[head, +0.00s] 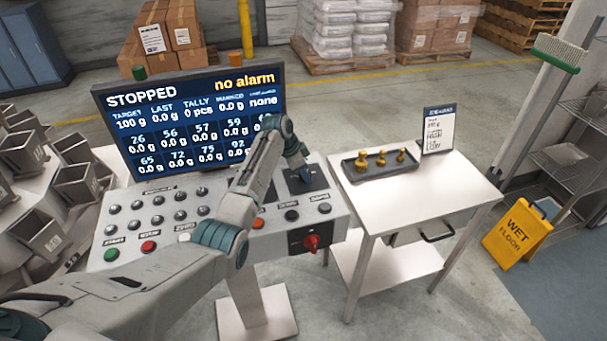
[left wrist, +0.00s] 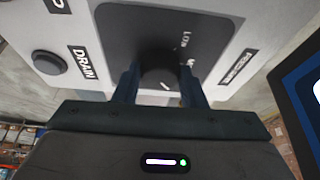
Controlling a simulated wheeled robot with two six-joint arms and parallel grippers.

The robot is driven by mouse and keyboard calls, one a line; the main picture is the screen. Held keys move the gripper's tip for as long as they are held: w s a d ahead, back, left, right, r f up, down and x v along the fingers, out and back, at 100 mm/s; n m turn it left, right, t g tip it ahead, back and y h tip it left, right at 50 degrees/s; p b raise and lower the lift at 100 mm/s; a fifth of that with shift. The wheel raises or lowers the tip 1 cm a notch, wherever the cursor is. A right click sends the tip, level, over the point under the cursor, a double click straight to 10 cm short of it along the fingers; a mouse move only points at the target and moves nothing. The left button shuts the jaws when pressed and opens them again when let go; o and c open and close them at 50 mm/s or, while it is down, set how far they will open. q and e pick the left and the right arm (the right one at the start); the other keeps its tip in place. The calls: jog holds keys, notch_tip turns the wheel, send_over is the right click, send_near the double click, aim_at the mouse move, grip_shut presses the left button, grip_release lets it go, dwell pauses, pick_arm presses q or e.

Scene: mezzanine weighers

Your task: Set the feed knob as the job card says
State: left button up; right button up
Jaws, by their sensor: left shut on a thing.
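The feed knob (left wrist: 158,72) is a round black knob on a dark square plate (left wrist: 120,25). A short white mark shows on the knob. "LOW" and the start of another word beginning with M are printed beside it; the rest is hidden. My left gripper (left wrist: 160,88) is shut on the knob, one dark finger on each side. In the head view the left gripper (head: 302,172) reaches down over the plate and hides most of the knob. My right gripper is not in view.
The display (head: 190,115) reads "STOPPED" and "no alarm". The panel (head: 125,235) has several buttons and a red rotary switch (head: 311,243). A tray of brass weights (head: 380,161) sits on the side table (head: 450,185). A yellow wet-floor sign (head: 517,232) stands right.

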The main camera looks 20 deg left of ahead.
pick_arm(q)
jog(key=shift+w+a+m+g+b, duration=0.1)
jog(key=shift+m+g+b, duration=0.35)
jog(key=shift+m, duration=0.45)
jog(key=o, duration=1)
jog(key=shift+r, duration=0.1)
jog(key=b+v, duration=0.4)
jog(key=v, duration=0.6)
jog(key=shift+a+r, duration=0.3)
